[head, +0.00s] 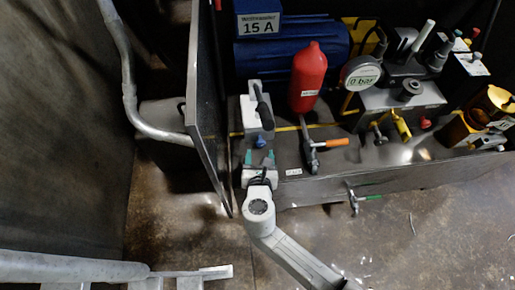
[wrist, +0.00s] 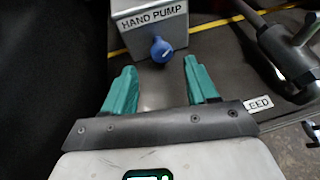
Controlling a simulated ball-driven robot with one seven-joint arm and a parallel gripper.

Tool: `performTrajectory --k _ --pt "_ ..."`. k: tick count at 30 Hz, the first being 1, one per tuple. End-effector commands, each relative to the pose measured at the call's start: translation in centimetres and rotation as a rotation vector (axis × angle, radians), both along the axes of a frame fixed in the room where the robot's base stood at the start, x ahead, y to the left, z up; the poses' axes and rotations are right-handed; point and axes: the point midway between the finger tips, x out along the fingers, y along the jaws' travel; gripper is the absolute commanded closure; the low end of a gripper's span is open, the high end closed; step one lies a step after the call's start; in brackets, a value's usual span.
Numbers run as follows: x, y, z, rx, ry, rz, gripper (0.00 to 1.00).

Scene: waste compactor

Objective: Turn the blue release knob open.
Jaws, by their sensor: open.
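The blue release knob (wrist: 161,49) sticks out of the front of the grey hand pump block (wrist: 135,14), which is labelled HAND PUMP. In the head view the knob (head: 261,142) shows small, just below the pump block (head: 250,116). My gripper (wrist: 158,75) has two teal fingers, spread apart and empty. The knob lies ahead of the fingertips, roughly midway between them in the picture, with no contact visible. In the head view my gripper (head: 259,158) is just in front of the knob, at the end of my arm.
A dark panel (head: 207,100) stands close on the left. A red cylinder (head: 307,78) and a pressure gauge (head: 361,73) stand behind.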

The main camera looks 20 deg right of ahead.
Motion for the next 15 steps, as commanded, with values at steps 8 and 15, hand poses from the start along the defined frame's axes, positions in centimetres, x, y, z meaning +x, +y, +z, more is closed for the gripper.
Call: performTrajectory --k 8,15 --pt "3.4 -1.7 -1.7 0.001 -0.001 -0.003 0.42" --pt "4.3 -2.1 -2.0 0.002 0.0 -0.001 0.42"
